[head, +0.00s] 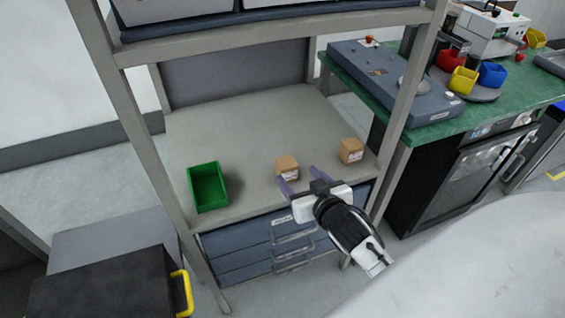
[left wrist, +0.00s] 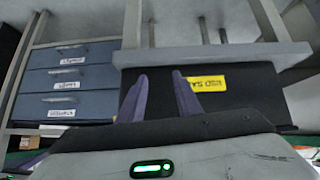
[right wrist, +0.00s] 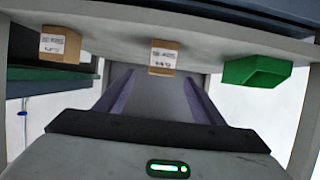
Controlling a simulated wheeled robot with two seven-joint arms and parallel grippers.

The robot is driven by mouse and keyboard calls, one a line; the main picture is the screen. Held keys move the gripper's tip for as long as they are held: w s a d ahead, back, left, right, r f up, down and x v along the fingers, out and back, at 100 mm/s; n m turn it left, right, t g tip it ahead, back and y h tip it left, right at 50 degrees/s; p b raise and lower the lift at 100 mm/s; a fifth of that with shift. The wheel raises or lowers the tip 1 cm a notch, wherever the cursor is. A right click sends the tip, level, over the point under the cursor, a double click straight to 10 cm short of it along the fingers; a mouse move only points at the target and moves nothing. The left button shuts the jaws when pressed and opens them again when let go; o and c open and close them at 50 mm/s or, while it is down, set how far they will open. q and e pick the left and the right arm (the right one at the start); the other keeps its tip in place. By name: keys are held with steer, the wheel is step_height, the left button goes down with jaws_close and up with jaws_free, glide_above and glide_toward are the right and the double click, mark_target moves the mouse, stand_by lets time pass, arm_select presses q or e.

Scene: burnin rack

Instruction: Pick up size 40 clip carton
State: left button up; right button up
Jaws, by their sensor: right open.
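Two small brown cartons with white labels stand on the grey shelf: a middle one (head: 287,167) and a right one (head: 351,150). The label print is too small to tell which is size 40. My right gripper (head: 301,180) is open and empty at the shelf's front, just before the middle carton. In the right wrist view the middle carton (right wrist: 163,57) lies ahead of the spread fingers (right wrist: 157,80), and the other carton (right wrist: 60,45) is at the left. My left gripper (left wrist: 159,76) shows only in the left wrist view, fingers apart with nothing between them.
A green bin (head: 207,187) stands at the shelf's left; it also shows in the right wrist view (right wrist: 256,72). Rack posts (head: 408,90) flank the shelf, with a loaded shelf above. Blue drawers (head: 240,252) sit below. A green-topped bench (head: 440,128) stands at the right.

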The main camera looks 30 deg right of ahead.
mark_target(290, 169)
steer(key=shift+x, duration=3.55)
steer(key=shift+a, duration=0.15)
steer(key=c, duration=1.2)
